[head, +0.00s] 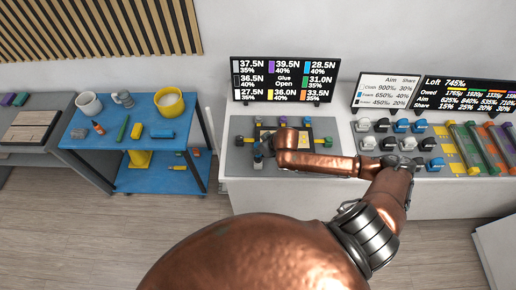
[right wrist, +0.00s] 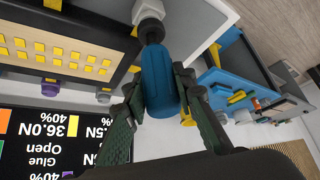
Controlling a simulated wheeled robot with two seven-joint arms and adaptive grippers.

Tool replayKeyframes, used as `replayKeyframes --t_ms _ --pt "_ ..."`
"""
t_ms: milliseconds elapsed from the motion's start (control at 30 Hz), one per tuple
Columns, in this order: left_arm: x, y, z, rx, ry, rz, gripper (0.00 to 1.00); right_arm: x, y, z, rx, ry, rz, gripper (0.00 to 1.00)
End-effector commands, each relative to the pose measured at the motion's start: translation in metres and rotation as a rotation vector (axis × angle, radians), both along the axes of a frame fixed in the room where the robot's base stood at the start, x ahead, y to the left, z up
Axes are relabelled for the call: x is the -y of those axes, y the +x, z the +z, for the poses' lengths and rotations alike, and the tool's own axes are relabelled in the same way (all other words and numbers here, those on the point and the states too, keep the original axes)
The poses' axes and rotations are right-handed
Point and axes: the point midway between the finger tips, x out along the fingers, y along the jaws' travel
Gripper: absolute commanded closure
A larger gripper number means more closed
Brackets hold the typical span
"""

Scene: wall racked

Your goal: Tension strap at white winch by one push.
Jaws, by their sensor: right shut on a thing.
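My right gripper (right wrist: 160,95) is shut on the blue handle (right wrist: 158,75) of a driver-like tool. The tool's dark tip meets the white hexagonal winch (right wrist: 148,12) at the top of the right wrist view; I cannot tell how deeply it is seated. In the head view my right gripper (head: 264,147) is at the left front of the clamping frame (head: 297,128), and my forearm covers part of the frame. The frame holds a panel with yellow patches (right wrist: 75,55). The strap at the white winch is not clearly visible. My left gripper is not in view.
A tension display (head: 283,80) stands behind the frame, showing "Glue Open". Several winches surround the frame, including a purple one (head: 283,120). Rows of clamps (head: 390,143) and coloured bars (head: 480,147) lie right. A blue cart (head: 140,118) with cups and tools stands left.

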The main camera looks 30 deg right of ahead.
Motion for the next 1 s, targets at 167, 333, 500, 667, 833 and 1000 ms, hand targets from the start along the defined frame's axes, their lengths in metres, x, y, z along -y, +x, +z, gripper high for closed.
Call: replayKeyframes --t_ms 167,333,500,667,833,1000 --pt "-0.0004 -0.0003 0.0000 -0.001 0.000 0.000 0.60 0.0002 0.0006 0.0008 0.002 0.000 -0.001 1.00" --pt "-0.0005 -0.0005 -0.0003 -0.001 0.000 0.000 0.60 0.0003 0.0006 0.0002 0.002 0.000 -0.001 1.00" --pt "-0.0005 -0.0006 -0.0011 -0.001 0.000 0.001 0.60 0.0001 0.0006 -0.0019 0.002 0.000 0.000 1.00" --pt "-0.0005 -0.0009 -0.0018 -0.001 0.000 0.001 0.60 0.0001 0.0007 -0.0041 0.002 0.000 -0.001 1.00" --pt "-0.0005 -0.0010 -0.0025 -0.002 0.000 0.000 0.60 0.0002 0.0007 -0.0064 0.002 0.000 -0.001 1.00" --pt "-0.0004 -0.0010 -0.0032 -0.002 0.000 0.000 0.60 0.0002 0.0007 -0.0087 0.002 0.000 -0.001 1.00"
